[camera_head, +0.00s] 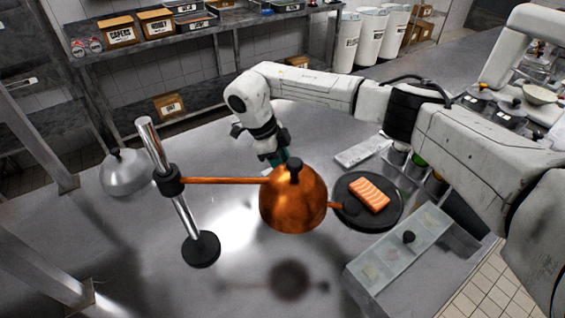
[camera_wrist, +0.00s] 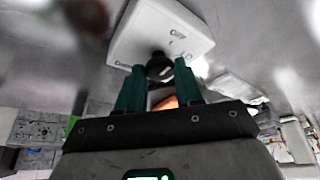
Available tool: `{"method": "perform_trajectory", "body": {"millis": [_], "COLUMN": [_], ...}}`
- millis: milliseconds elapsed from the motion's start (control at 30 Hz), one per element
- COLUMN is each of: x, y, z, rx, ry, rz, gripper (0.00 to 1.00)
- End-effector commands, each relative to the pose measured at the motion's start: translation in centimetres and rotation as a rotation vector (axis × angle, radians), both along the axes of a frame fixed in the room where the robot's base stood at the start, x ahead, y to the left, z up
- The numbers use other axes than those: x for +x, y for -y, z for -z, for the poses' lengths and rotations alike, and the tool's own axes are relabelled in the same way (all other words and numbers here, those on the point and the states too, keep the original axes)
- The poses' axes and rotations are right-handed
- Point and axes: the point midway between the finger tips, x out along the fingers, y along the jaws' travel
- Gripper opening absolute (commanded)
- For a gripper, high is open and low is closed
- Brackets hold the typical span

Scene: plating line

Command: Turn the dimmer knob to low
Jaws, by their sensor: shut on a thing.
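The dimmer is a white box (camera_wrist: 185,22) with a round dark knob (camera_wrist: 159,66) on its face, seen in the wrist view. Small dark marks surround the knob, but they are too blurred to read, and the knob's setting cannot be told. My gripper (camera_wrist: 160,78) has its green fingers on both sides of the knob and is shut on it. In the head view my gripper (camera_head: 279,158) reaches down behind the copper lamp shade (camera_head: 293,205); the shade hides the box and knob there.
The shade hangs from a copper arm on a chrome post (camera_head: 183,205) with a black base. A black plate (camera_head: 352,214) with a salmon piece (camera_head: 370,194) lies right of it. A lidded ingredient tray (camera_head: 400,252) stands at the front right.

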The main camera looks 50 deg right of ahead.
Motion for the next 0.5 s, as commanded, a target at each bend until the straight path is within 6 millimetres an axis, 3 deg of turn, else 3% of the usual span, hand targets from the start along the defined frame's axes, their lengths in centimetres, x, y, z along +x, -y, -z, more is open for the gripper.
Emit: {"method": "perform_trajectory", "body": {"millis": [100, 500], "x": [0.02, 0.12], "y": [0.02, 0.10], "z": [-0.03, -0.14], "rx": [-0.001, 0.000], "ry": [0.001, 0.001], "rz": [0.001, 0.095], "gripper": [0.05, 0.05]}}
